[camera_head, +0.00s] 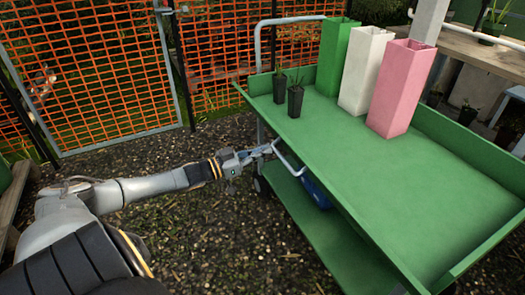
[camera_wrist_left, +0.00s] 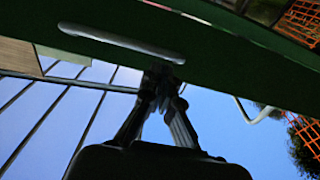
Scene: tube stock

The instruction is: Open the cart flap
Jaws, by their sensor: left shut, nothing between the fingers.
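The green cart (camera_head: 390,190) fills the right of the head view, with a flat top tray and a lower shelf. A pale bar handle (camera_head: 287,160) shows below its near left edge. In the left wrist view a pale bar (camera_wrist_left: 120,42) runs along a dark green panel (camera_wrist_left: 225,50). Which panel is the flap, and its angle, I cannot tell clearly. My left gripper (camera_head: 270,148) is shut and empty, beside the cart's left edge near the handle. In the wrist view its fingertips (camera_wrist_left: 162,78) meet just below the panel; contact is unclear. My right gripper is out of view.
Green (camera_head: 335,55), white (camera_head: 366,70) and pink (camera_head: 402,88) tall boxes stand on the tray, with two small black plant pots (camera_head: 295,101). A blue item (camera_head: 316,190) sits under the tray. An orange mesh fence (camera_head: 90,80) stands behind. Open gravel (camera_head: 215,225) lies left of the cart.

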